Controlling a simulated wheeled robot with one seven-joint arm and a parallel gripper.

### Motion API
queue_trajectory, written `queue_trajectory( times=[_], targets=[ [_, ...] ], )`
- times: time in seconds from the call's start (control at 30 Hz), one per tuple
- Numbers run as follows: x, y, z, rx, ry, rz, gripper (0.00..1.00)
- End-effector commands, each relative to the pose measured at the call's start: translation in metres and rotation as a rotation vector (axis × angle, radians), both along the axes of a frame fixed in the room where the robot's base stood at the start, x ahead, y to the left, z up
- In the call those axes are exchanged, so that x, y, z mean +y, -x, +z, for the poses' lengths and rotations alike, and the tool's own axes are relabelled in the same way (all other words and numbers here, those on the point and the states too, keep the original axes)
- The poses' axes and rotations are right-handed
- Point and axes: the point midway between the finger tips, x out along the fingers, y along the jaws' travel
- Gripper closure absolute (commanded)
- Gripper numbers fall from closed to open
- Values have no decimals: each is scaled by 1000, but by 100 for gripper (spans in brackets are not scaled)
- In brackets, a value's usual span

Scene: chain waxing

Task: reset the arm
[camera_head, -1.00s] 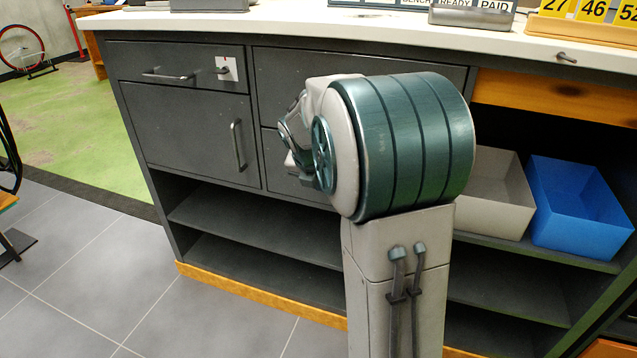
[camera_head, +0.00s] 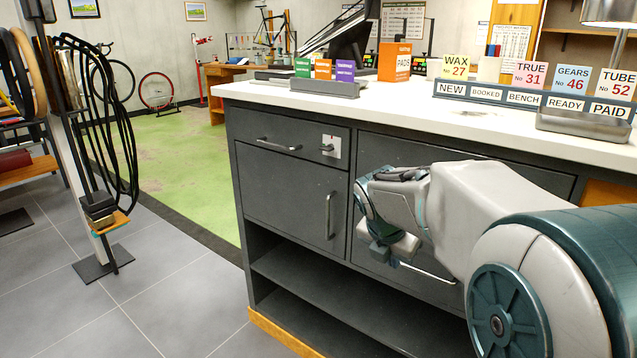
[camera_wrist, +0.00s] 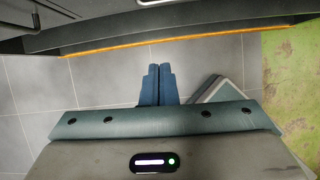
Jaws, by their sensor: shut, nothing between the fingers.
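My arm reaches in from the right of the head view, bent, with its forearm in front of the grey counter cabinet (camera_head: 285,195). My gripper (camera_wrist: 158,68) shows in the wrist view with its two blue fingers together and nothing between them. It points down over the grey tiled floor, near the cabinet's lower edge. In the head view the fingertips are hard to make out behind the wrist.
The white counter top (camera_head: 400,115) carries a card rack (camera_head: 530,98), a metal tray (camera_head: 585,122) and small coloured boxes (camera_head: 325,70). A stand with hanging black tubes (camera_head: 95,150) is at the left. The floor between is clear.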

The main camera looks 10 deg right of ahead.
Motion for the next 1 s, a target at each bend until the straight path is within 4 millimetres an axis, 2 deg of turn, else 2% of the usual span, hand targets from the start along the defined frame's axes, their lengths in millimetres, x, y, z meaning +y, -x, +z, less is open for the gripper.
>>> queue_trajectory(
  times=[0.03, 0.17, 0.4, 0.8, 1.0],
  targets=[
    [1, 6, 14, -15, -23, -47, 100],
    [7, 27, 43, -69, -127, -258, 100],
    [22, 76, 92, -171, -355, -756, 100],
    [48, 153, 162, -281, -674, -1618, 100],
    [58, 185, 186, -306, -775, -2004, 100]
  ],
)
